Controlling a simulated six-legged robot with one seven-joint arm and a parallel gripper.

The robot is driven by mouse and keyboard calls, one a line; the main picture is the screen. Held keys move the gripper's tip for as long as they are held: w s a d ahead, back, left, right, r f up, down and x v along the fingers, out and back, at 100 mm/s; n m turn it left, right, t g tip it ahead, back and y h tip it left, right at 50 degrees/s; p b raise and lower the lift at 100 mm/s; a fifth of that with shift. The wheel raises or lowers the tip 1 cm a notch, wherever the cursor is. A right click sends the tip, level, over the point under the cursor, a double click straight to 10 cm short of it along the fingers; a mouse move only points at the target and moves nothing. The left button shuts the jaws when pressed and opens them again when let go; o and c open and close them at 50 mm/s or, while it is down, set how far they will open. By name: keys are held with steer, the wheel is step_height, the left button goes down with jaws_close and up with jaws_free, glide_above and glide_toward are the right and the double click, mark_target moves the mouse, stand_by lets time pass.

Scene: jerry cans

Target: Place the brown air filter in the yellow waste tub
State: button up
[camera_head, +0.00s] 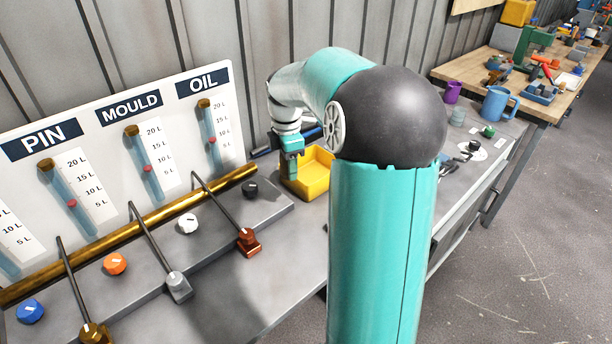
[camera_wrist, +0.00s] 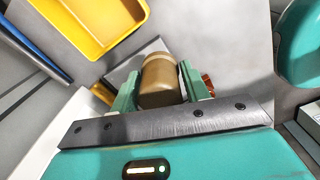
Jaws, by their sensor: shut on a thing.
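The brown air filter (camera_wrist: 160,82) is a short brown cylinder in the wrist view, clasped between the two green fingers of my gripper (camera_wrist: 165,90). In the head view my gripper (camera_head: 292,165) points down beside the left end of the yellow waste tub (camera_head: 312,180); the filter cannot be made out there. The tub also shows in the wrist view (camera_wrist: 92,42) at the upper left, open-topped, with its visible floor bare. In that view the filter is apart from the tub, to its lower right. My arm hides the tub's right side in the head view.
A panel with oil gauges (camera_head: 125,150) and a brass pipe (camera_head: 130,235) stands left, with several levers and coloured knobs before it. Blue-and-black rods (camera_head: 262,151) lie behind the tub. A blue mug (camera_head: 497,104) and purple cup (camera_head: 452,92) stand farther right.

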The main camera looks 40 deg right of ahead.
steer(key=w+d+f, duration=0.4)
steer(key=d, duration=0.5)
glide_above(312, 179)
steer(key=f, duration=0.5)
steer(key=shift+s+a, duration=0.15)
steer(key=shift+a, duration=0.25)
steer(key=shift+d+f, duration=0.15)
steer(key=shift+f, duration=0.05)
steer(key=shift+d+f, duration=0.2)
steer(key=shift+f, duration=1.55)
steer(key=o, duration=1.3)
steer(key=shift+w+f, duration=0.1)
steer(key=shift+w, duration=0.1)
